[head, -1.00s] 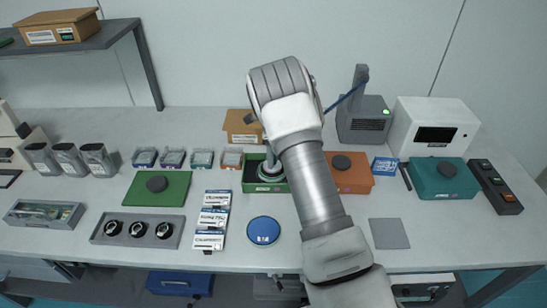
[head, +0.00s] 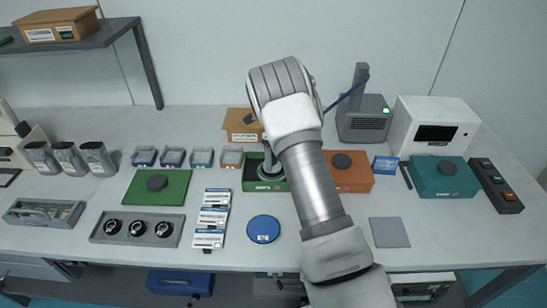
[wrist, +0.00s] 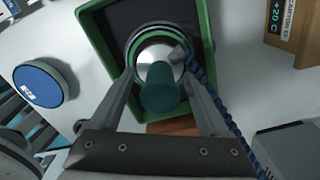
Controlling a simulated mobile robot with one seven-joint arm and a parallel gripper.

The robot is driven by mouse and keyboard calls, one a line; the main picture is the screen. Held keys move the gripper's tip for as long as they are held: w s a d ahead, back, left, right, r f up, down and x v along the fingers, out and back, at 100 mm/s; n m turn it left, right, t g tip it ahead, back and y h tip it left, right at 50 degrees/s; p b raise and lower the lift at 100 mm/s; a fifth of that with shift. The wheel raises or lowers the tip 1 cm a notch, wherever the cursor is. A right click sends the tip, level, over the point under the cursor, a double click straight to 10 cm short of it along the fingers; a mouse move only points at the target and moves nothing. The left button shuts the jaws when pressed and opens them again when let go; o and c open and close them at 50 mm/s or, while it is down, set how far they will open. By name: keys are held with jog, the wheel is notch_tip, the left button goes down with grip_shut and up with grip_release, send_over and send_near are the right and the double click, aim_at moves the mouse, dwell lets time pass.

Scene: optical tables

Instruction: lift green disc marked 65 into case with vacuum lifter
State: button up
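The open green case (head: 251,186) stands at the middle of the table, with a dark lining; in the wrist view its green rim (wrist: 98,62) surrounds the lifter. The vacuum lifter (wrist: 163,90) has a dark green handle, a metal head and a blue coiled hose. The green disc (wrist: 150,33) shows only as a green-edged ring under the lifter head, within the case outline; its number is hidden. My gripper (wrist: 159,70) has one finger on each side of the lifter and appears shut on it. In the head view my arm hides most of the gripper.
A green lid (head: 157,188) with a dark knob lies at left. A blue disc (head: 263,229) lies in front, beside white label cards (head: 210,218). An orange case (head: 350,176) stands close right of the green case. The grey pump unit (head: 363,122) stands behind.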

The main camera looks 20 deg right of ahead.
notch_tip(320, 180, up, 17)
jog(key=s+r+n+t, duration=0.1)
jog(key=s+r+n, duration=0.4)
jog(key=s+r, duration=0.4)
jog(key=s+a+r+n+t+y, duration=0.1)
jog(key=s+a+r+n+t, duration=0.1)
jog(key=s+r+n, duration=0.6)
jog(key=s+a+f+n+t, duration=0.1)
jog(key=s+f+n, duration=0.1)
jog(key=s+n, duration=0.4)
jog(key=s+a+f+n+t+h, duration=0.1)
jog(key=s+f+n, duration=0.2)
jog(key=s, duration=1.1)
jog(key=n, duration=0.3)
jog(key=shift+s+a+n+t+b, duration=0.3)
jog(key=shift+s+a+n+b, duration=0.05)
jog(key=shift+s+a+n, duration=0.05)
jog(key=shift+d, duration=0.1)
